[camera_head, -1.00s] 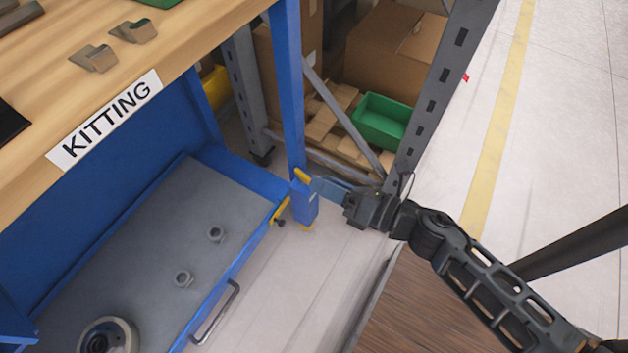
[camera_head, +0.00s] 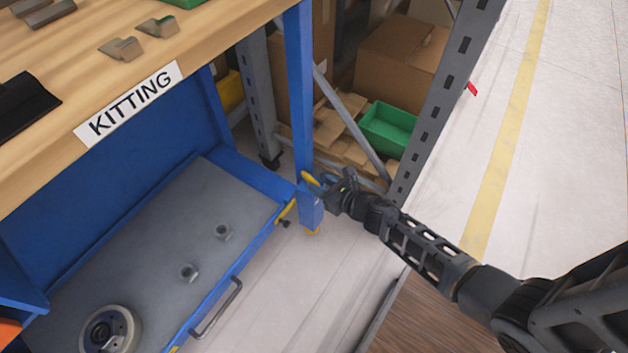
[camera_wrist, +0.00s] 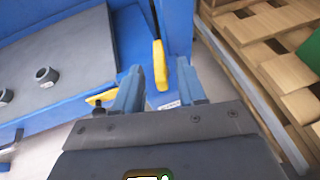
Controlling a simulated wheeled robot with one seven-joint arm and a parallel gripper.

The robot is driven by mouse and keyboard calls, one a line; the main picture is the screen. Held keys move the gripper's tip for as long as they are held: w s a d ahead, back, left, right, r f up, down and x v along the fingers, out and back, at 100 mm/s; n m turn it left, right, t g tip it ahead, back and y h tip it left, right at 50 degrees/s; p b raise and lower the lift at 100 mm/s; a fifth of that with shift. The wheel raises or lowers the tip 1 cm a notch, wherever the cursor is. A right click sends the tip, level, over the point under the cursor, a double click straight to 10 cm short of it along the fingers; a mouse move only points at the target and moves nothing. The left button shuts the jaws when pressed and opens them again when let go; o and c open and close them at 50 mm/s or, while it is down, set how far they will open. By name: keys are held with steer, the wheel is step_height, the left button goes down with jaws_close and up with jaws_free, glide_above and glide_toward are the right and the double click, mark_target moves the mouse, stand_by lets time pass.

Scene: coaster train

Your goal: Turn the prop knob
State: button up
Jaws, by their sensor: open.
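A yellow upright lever-like piece (camera_wrist: 158,50) is on the blue bench leg (camera_head: 305,130); its top also shows in the head view (camera_head: 311,178). I take it as the prop knob, but cannot be sure. My gripper (camera_wrist: 160,72) is open, with one blue finger on each side of the yellow piece's lower end in the wrist view. Contact cannot be told. In the head view my gripper (camera_head: 318,191) is at the leg's lower part and hides some of it. A second yellow piece (camera_head: 287,210) with a small dark knob (camera_head: 285,223) is on the shelf corner.
A grey lower shelf (camera_head: 150,240) holds nuts and a wheel (camera_head: 110,330). A drawer-like handle (camera_head: 218,308) sticks out in front. A grey rack post (camera_head: 445,110), a green bin (camera_head: 388,130) and cardboard boxes are behind to the right. Open floor (camera_head: 540,180) lies further right.

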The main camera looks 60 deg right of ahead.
mark_target(314, 181)
steer(key=shift+x, duration=1.65)
jaws_close()
